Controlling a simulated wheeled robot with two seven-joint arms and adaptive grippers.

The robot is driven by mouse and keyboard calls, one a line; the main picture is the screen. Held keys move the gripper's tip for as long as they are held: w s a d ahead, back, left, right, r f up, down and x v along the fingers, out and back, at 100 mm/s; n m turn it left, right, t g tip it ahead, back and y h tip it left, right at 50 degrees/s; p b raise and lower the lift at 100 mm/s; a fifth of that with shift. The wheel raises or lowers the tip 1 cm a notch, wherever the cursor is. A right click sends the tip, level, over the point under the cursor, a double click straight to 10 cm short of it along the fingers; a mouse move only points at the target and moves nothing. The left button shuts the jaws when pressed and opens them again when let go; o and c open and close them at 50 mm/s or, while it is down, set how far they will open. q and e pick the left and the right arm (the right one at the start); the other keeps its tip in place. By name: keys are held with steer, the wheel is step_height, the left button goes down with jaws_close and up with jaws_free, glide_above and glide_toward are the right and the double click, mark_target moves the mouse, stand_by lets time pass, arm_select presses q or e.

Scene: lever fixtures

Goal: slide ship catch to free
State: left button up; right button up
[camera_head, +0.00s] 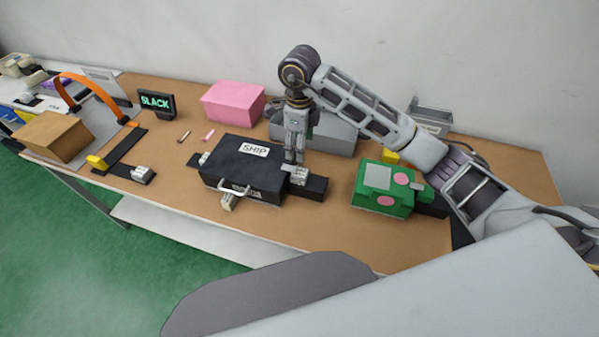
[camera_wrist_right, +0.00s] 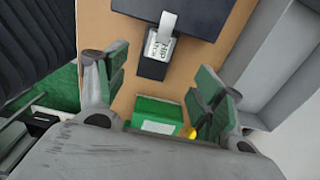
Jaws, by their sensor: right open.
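The black case labelled SHIP (camera_head: 240,165) lies on the table with a handle (camera_head: 236,188) on its front. A grey catch (camera_head: 299,176) sits at its right side on a dark block (camera_head: 315,187). The catch also shows in the right wrist view (camera_wrist_right: 162,46), with a pale lever and a printed label. My right gripper (camera_head: 293,160) points down just above or behind the catch; I cannot tell whether it touches. In the wrist view its green-padded fingers (camera_wrist_right: 160,88) stand apart with nothing clearly between them. My left gripper is not in view.
A green box (camera_head: 382,190) with pink discs stands right of the case. A grey bin (camera_head: 330,135) and a pink box (camera_head: 233,101) stand behind it. The SLACK sign (camera_head: 156,103), an orange strap (camera_head: 95,82) and a brown box (camera_head: 57,136) are at left.

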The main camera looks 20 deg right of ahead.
mark_target(300, 172)
steer(key=shift+f+p, duration=0.8)
steer(key=shift+f, duration=6.1)
steer(key=c, duration=1.5)
